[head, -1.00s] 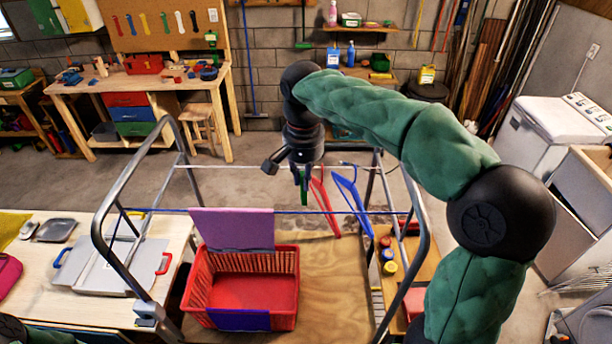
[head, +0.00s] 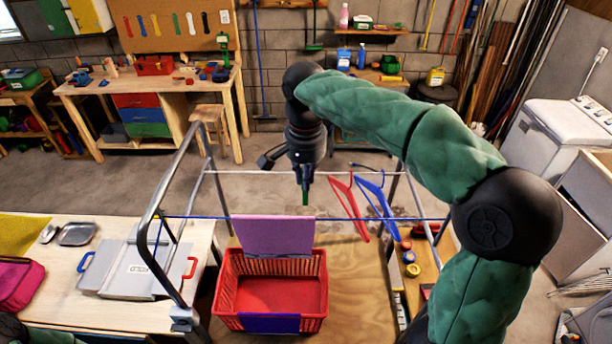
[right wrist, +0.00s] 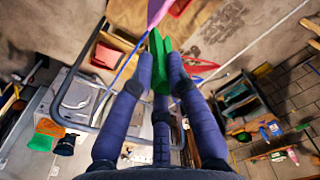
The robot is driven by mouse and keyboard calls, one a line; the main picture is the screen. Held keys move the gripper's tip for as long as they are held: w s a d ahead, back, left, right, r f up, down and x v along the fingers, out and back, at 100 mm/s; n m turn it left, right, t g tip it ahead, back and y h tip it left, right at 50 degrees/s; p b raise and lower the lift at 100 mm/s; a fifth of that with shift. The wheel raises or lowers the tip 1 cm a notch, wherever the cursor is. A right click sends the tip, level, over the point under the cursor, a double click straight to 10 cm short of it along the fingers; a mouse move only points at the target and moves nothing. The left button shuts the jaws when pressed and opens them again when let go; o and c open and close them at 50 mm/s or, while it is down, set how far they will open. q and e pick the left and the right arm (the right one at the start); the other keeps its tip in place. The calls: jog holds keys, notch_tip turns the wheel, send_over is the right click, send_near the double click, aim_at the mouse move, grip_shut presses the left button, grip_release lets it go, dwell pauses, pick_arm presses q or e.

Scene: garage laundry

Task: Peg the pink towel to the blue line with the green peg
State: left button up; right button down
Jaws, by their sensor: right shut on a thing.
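The pink towel (head: 272,236) hangs over the blue line (head: 370,217), above the red basket. It also shows at the top of the right wrist view (right wrist: 157,10), just beyond the peg. My right gripper (head: 305,182) is shut on the green peg (head: 305,198), which points down. In the head view the peg appears just above the towel's right end; I see no contact. In the right wrist view the peg (right wrist: 160,62) sits between the fingertips, with the blue line (right wrist: 124,68) passing close on its left. My left gripper is out of view.
A red basket (head: 222,290) stands on the wooden table below the towel. A white line (head: 240,172) runs behind the blue one. Red (head: 350,207) and blue (head: 377,208) hangers hang to the right. The rack's metal frame (head: 172,190) stands at the left.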

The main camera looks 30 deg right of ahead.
jog(key=shift+s+d+f+b, duration=0.1)
jog(key=shift+d+f+b, duration=0.1)
jog(key=shift+f+b, duration=0.25)
jog(key=shift+a+f+b, duration=0.1)
jog(key=shift+f+b, duration=0.2)
jog(key=shift+f, duration=0.25)
notch_tip(320, 180, down, 8)
jog(key=b, duration=0.5)
jog(key=shift+b, duration=0.35)
jog(key=c, duration=1.1)
grip_release()
jog(key=shift+c, duration=0.2)
jog(key=shift+r, duration=0.1)
jog(key=r, duration=1.1)
jog(key=shift+s+a+r, duration=0.2)
jog(key=shift+s+r, duration=0.05)
jog(key=shift+r, duration=0.15)
